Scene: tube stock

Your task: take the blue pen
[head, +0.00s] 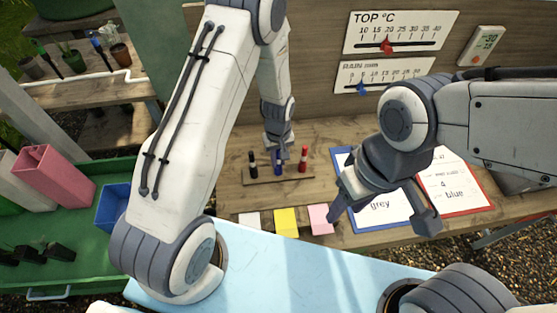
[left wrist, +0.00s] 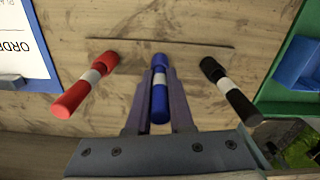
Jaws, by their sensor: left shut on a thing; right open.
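The blue pen (head: 278,162) stands in a wooden holder (head: 262,177) on the table, between a black pen (head: 253,164) and a red pen (head: 303,159). My left gripper (head: 278,152) is over it from above. In the left wrist view the left gripper (left wrist: 160,100) has its fingers on both sides of the blue pen (left wrist: 160,95), shut on it. The red pen (left wrist: 85,86) and the black pen (left wrist: 230,90) flank it, clear of the fingers. My right gripper (head: 385,218) is open and empty over the clipboards.
A blue clipboard (head: 358,240) reading "grey" and a red clipboard (head: 488,200) reading "blue" lie right of the holder. White, yellow (head: 286,222) and pink (head: 320,219) notes lie along the front edge.

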